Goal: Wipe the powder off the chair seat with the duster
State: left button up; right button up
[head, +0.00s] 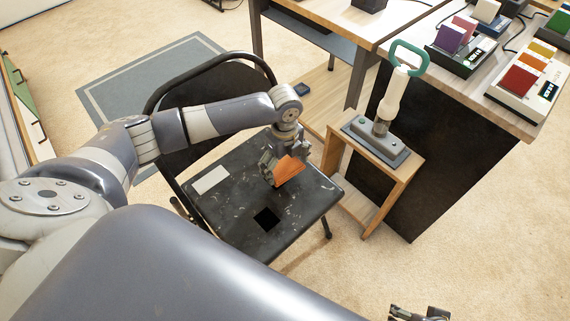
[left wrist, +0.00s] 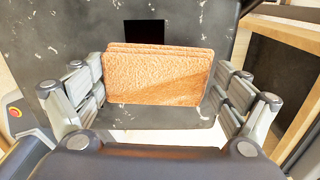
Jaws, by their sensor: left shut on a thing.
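The black folding chair's seat (head: 234,226) has small white specks and scuffs; I cannot tell which of them are powder. A flat white rectangle (head: 210,179) and a flat black square (head: 267,219) lie on it. The black square also shows in the left wrist view (left wrist: 144,32). My left gripper (head: 283,168) is over the seat's far right part, shut on an orange-brown, rough-textured block, the duster (head: 289,171). The block sits between both fingers in the left wrist view (left wrist: 158,78). I cannot tell whether it touches the seat. My right gripper (head: 420,314) shows only partly at the bottom edge.
A small wooden stand (head: 338,153) right of the chair bears a grey base with a white, green-handled tool (head: 393,92). A desk (head: 500,112) with colourful card holders is behind it. The chair's backrest (head: 215,95) rises behind my left arm. Carpet at lower right is clear.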

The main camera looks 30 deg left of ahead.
pick_arm(q)
jog(key=shift+f+b, duration=0.55)
jog(key=shift+b, duration=0.05)
jog(key=shift+f+b, duration=0.25)
jog(key=shift+b, duration=0.05)
jog(key=shift+f+b, duration=0.5)
jog(key=shift+b, duration=0.2)
jog(key=shift+f+b, duration=0.2)
jog(key=shift+b, duration=0.1)
pick_arm(e)
jog(key=w+r+t, duration=0.1)
jog(key=r, duration=0.1)
jog(key=w+a+r+t, duration=0.1)
jog(key=w, duration=0.1)
jog(key=shift+w+a+r+t+y, duration=0.1)
jog(key=shift+w+r+t+y, duration=0.2)
jog(key=shift+r, duration=0.05)
pick_arm(q)
jog(key=shift+f, duration=0.7)
pick_arm(e)
jog(key=shift+w+a+r+t, duration=0.15)
jog(key=shift+w+t, duration=0.05)
jog(key=shift+w, duration=0.15)
jog(key=shift+w+a+r+t, duration=0.1)
jog(key=shift+w+r+t, duration=0.1)
jog(key=shift+w, duration=0.15)
pick_arm(q)
jog(key=shift+f, duration=0.15)
pick_arm(e)
jog(key=shift+w, duration=0.25)
